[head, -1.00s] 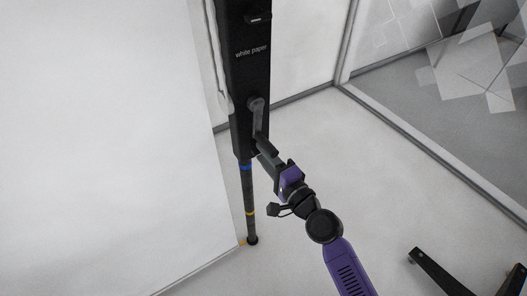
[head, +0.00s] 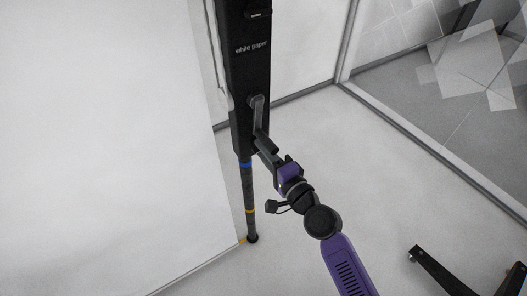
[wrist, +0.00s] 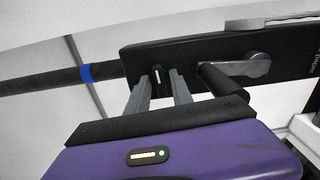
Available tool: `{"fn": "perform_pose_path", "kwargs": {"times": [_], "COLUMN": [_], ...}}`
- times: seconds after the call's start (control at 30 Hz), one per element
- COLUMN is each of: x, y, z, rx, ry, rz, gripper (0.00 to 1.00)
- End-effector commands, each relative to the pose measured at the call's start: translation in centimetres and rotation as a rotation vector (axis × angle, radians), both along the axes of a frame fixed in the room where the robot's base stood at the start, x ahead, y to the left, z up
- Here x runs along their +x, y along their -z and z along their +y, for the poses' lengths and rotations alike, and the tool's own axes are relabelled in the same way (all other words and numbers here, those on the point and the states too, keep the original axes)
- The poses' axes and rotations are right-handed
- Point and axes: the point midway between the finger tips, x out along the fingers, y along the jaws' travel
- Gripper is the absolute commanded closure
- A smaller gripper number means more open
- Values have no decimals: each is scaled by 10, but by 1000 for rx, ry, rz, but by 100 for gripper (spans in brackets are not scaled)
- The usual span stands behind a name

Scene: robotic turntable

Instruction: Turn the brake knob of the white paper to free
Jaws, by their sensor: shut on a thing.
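The tall black housing (head: 250,75) labelled "white paper" stands upright at the left centre of the head view. In the wrist view the housing (wrist: 130,58) runs across the picture. The brake knob (wrist: 157,76), small and black with a white mark, is near the housing's lower end. Its mark points across the housing's length. My gripper (wrist: 160,77) has one finger on each side of the knob and is shut on it. In the head view my gripper (head: 264,157) reaches the housing's bottom from the lower right, and the knob is hidden there.
A grey crank (head: 257,108) sits just above my gripper, its dark handle (wrist: 222,80) close to my fingers. Another marked knob (head: 259,13) is higher up. A dark pole (head: 249,195) with blue and yellow bands stands below.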

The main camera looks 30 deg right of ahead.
Motion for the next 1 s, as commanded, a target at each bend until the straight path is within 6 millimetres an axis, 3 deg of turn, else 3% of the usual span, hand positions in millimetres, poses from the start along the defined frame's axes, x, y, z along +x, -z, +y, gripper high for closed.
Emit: {"fn": "perform_pose_path", "kwargs": {"times": [1.0], "x": [-1], "y": [6], "z": [0], "rx": [-916], "ry": [-1], "rz": [1], "gripper": [100]}}
